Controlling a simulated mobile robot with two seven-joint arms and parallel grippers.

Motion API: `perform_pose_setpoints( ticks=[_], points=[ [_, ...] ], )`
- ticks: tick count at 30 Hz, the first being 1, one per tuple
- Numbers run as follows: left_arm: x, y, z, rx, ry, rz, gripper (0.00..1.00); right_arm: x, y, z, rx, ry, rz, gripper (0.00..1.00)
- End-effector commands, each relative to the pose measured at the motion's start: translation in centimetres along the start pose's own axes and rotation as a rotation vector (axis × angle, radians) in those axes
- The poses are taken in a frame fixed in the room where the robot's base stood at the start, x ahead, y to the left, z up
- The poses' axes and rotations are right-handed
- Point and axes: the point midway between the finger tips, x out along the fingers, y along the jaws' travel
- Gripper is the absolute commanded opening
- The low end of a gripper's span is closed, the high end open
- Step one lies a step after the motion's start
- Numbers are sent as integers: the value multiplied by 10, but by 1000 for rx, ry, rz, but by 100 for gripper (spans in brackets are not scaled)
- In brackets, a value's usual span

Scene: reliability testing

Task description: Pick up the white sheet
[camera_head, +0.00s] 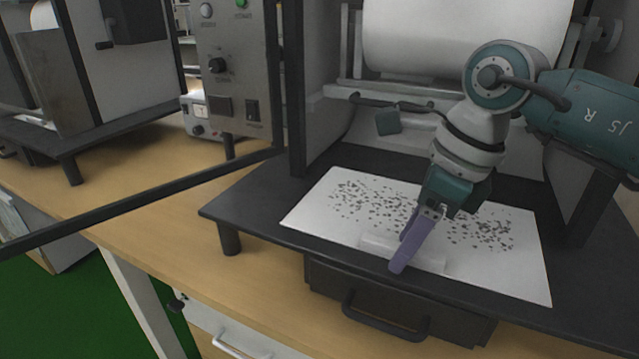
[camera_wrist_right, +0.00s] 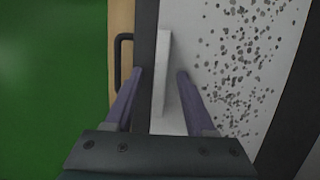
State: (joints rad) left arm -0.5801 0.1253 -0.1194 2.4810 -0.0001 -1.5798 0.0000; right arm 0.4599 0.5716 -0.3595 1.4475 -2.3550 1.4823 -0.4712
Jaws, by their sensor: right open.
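The white sheet (camera_head: 312,212), covered with dark specks, lies flat on a black platform. A raised pale strip (camera_head: 375,246) stands along its front edge. The sheet (camera_wrist_right: 194,40) and the upright strip (camera_wrist_right: 163,60) also show in the right wrist view. My right gripper (camera_head: 400,262) reaches down over the front edge of the sheet, purple fingers pointing down. In the right wrist view the open fingers (camera_wrist_right: 160,71) stand on either side of the strip, with gaps visible. One finger hides part of the strip in the head view. My left gripper is not in view.
The black platform (camera_head: 250,205) stands on a wooden table (camera_head: 150,215), inside a machine with a white drum (camera_head: 455,40) above. A dark drawer with a handle (camera_head: 385,318) is below the platform's front. A control box (camera_head: 238,75) and dark door frame stand left.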

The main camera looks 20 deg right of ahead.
Motion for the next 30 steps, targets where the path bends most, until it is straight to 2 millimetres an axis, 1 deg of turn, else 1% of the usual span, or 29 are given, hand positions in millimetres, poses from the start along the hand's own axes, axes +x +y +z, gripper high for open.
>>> perform_pose_setpoints(
  ticks=[5,20,30],
  points=[
    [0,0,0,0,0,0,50,0,0,0,0,-1,-1,55],
    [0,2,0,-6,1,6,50,0,0,0,0,-1,0,0],
    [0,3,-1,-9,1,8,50,0,0,0,0,-2,0,0]
  ],
)
